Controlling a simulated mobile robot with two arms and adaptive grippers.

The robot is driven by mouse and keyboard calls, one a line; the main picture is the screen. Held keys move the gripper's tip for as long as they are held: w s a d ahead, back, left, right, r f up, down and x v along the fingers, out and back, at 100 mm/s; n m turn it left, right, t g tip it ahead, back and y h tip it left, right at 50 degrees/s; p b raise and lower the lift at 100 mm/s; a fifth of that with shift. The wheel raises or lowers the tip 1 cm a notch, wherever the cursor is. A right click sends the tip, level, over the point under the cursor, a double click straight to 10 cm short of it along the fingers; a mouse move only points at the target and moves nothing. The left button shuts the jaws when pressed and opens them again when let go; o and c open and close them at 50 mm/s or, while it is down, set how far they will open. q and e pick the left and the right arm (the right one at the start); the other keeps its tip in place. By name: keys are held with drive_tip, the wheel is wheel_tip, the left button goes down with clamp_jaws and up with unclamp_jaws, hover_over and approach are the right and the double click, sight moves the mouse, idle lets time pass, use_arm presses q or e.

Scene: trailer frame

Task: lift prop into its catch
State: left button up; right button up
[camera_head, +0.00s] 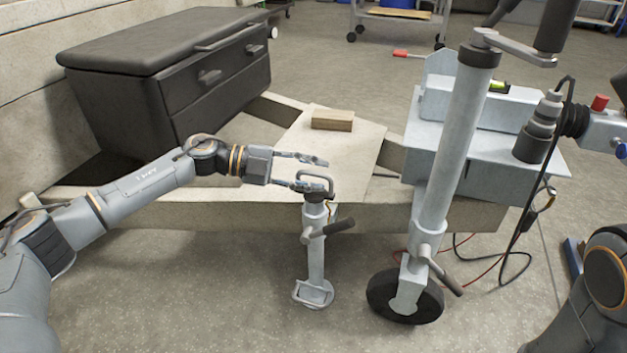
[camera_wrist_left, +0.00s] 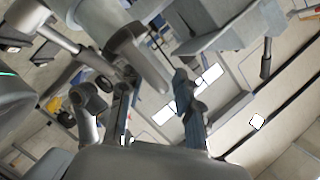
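The prop (camera_head: 316,258) is a light grey leg hanging upright at the trailer frame's near beam (camera_head: 260,214), with a flat foot at its lower end. A grey loop handle (camera_head: 331,182) tops it, and a dark-gripped lever (camera_head: 338,227) sticks out to the right below. My left gripper (camera_head: 324,174) is open at the loop handle, its lower finger close to or overlapping the loop; contact is unclear. In the left wrist view its two fingers (camera_wrist_left: 158,125) stand apart with nothing clearly held. I cannot clearly identify the catch.
A jockey wheel (camera_head: 405,297) on a thick tube (camera_head: 460,150) stands right of the prop. A black box with drawers (camera_head: 165,80) and a wooden block (camera_head: 332,120) sit on the frame. Cables (camera_head: 500,262) hang at right. Floor left of the prop is clear.

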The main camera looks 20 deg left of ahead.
use_arm(q)
drive_tip(key=shift+d, duration=0.15)
drive_tip(key=shift+c, duration=0.2)
clamp_jaws()
drive_tip(key=shift+w+r, duration=0.1)
